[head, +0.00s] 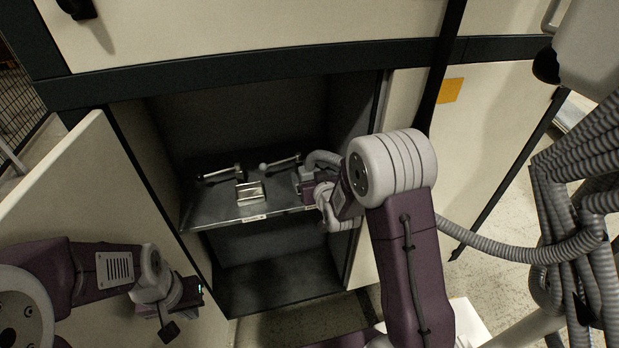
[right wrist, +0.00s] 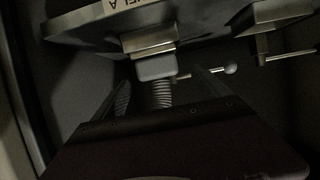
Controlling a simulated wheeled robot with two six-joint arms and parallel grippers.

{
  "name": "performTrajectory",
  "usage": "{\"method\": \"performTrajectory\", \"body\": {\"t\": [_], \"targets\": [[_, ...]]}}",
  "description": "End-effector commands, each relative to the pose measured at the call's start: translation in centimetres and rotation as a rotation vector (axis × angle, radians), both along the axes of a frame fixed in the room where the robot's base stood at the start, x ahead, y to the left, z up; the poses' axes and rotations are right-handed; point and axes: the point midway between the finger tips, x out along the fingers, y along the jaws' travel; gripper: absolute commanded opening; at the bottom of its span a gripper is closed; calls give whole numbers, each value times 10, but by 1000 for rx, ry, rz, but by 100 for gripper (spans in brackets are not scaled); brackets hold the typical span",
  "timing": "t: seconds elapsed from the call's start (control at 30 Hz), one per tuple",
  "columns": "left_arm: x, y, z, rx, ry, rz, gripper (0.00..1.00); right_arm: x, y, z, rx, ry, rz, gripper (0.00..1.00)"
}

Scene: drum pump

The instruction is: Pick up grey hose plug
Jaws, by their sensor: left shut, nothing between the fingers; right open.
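In the right wrist view, the grey hose plug (right wrist: 157,68) is a pale grey block with a ribbed hose stub (right wrist: 160,94) below it. It sits against a metal fitting (right wrist: 150,42) by the shelf edge. My right gripper (right wrist: 160,80) is open, with one dark finger on each side of the plug and hose; I cannot tell whether they touch. In the head view my right gripper (head: 306,186) is at the shelf's right end, and I cannot make out the plug there. My left gripper (head: 183,295) is shut and empty at lower left, away from the shelf.
The metal shelf (head: 220,212) stands inside an open cabinet and carries lever handles (head: 220,174) and a metal block (head: 250,193). The open cabinet door (head: 70,190) is at left. A ribbed grey hose (head: 520,254) runs at right. The space under the shelf is clear.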

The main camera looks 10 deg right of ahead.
Motion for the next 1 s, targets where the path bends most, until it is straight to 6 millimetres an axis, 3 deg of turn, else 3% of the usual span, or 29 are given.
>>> {"method": "performTrajectory", "body": {"t": [0.3, 0.53, 0.57, 0.8, 1.0], "targets": [[0, 0, 0, 0, 0, 0, 0, 44, -2, -19, 0, 1, 0, 85], [0, 0, 0, 0, 0, 0, 0, 47, -2, -20, 0, 0, 0, 85], [0, 0, 0, 0, 0, 0, 0, 46, -2, -20, 0, 0, 0, 80], [0, 0, 0, 0, 0, 0, 0, 46, -2, -20, 0, 0, 0, 13], [0, 0, 0, 0, 0, 0, 0, 46, -2, -19, 0, 0, 0, 13]]}}
